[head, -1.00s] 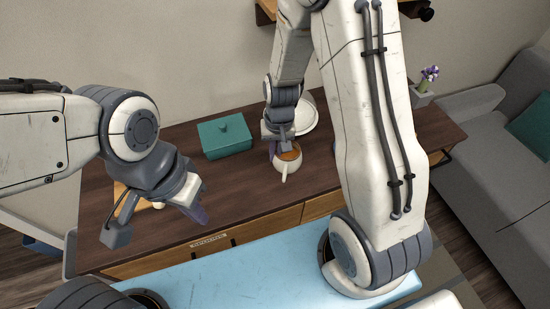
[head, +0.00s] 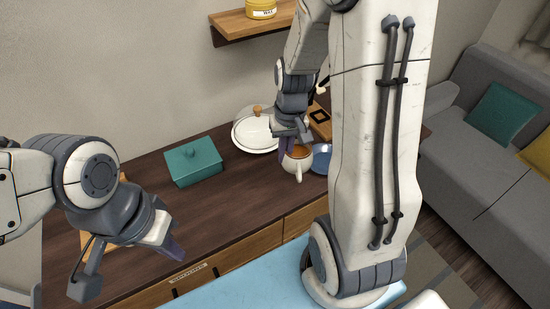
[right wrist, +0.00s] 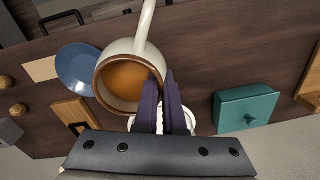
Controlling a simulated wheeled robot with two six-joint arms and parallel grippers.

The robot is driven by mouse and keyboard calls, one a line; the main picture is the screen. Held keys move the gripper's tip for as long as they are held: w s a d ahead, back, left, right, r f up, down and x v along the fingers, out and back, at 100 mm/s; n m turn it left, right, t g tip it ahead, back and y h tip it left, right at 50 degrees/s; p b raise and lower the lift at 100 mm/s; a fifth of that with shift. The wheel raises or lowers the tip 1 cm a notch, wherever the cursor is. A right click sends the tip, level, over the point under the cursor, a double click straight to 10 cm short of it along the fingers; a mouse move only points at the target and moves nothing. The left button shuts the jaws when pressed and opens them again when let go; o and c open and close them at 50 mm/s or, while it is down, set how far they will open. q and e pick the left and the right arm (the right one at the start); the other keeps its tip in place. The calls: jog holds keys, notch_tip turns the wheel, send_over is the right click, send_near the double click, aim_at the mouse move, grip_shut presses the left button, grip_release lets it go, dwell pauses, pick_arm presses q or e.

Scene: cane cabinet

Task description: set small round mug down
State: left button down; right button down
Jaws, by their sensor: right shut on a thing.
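The small round mug (head: 297,163) is cream with brown contents and a brown rim. It appears upright near the right part of the dark cabinet top (head: 235,200). My right gripper (head: 287,145) is shut on its rim. In the right wrist view the dark fingers (right wrist: 165,103) pinch the wall of the mug (right wrist: 112,82), with its handle away from me. I cannot tell whether the mug's base touches the cabinet top. My left gripper (head: 173,249) hangs over the cabinet's front left; its fingers overlap, so its opening is unclear.
A blue plate (head: 322,158) is close beside the mug, partly hidden by my arm. A white lidded dish (head: 252,136) stands behind left, and a teal box (head: 193,162) farther left. A wooden wall shelf (head: 240,24) is above. The cabinet top's middle is clear.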

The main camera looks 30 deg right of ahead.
jog(key=shift+s+d+r, duration=0.1)
jog(key=shift+d+r, duration=0.3)
jog(key=shift+d, duration=0.55)
jog(key=s+d+r+m+b, duration=0.1)
jog(key=s+d+m, duration=0.1)
jog(key=d+m, duration=0.55)
jog(key=s+d+m+b, duration=0.1)
jog(key=s+d+m, duration=0.3)
jog(key=d, duration=0.7)
jog(key=p, duration=0.3)
send_near(316, 154)
jog(key=shift+m, duration=0.35)
notch_tip(316, 154, down, 4)
jog(key=shift+s+a+p, duration=0.1)
jog(key=shift+a+p, duration=0.05)
jog(key=shift+p, duration=0.2)
jog(key=shift+f, duration=0.25)
jog(key=shift+f, duration=0.1)
